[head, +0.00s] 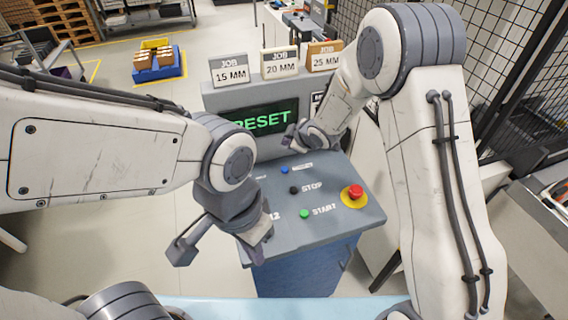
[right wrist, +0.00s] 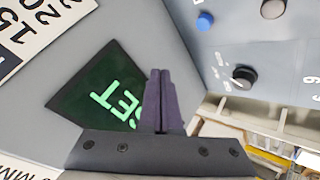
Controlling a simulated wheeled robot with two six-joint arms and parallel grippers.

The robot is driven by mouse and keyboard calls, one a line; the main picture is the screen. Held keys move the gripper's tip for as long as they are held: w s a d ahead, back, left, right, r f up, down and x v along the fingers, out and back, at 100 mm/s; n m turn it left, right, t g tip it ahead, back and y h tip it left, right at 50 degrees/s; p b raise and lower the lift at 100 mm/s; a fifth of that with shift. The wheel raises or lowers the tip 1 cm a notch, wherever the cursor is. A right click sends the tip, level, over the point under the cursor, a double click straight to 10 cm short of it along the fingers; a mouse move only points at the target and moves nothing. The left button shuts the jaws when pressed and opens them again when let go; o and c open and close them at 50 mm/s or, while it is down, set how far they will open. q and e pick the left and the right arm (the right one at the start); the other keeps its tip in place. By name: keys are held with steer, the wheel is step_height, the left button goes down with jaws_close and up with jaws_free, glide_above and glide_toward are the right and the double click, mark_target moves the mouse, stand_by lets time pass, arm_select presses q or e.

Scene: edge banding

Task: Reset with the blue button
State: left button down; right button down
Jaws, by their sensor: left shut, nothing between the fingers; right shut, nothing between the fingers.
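The blue button (head: 284,170) is on the sloped top of the grey control console (head: 335,216), below the screen (head: 268,122), which shows RESET in green. The blue button also shows at the top of the right wrist view (right wrist: 204,21), apart from the fingers. My right gripper (head: 291,138) is shut and empty, in front of the screen and above the blue button in the picture. Its two fingers (right wrist: 160,76) are pressed together in the right wrist view. My left gripper (head: 264,246) is shut and empty over the console's left front edge, hiding some of the labels.
Job cards (head: 281,62) stand on the console's top. A dark knob (right wrist: 243,75) shows in the right wrist view.

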mark_target(285, 169)
steer(key=shift+f, duration=0.1)
step_height(285, 169, down, 9)
steer(key=b, duration=0.7)
steer(key=shift+r+b, duration=0.2)
steer(key=shift+b, duration=0.15)
steer(key=shift+f, duration=0.15)
stand_by(1.5)
steer(key=shift+f+b, duration=0.3)
steer(key=shift+b, duration=0.1)
steer(key=shift+f+b, duration=0.45)
stand_by(0.4)
steer(key=shift+r, duration=0.15)
stand_by(0.3)
steer(key=shift+r+p, duration=0.75)
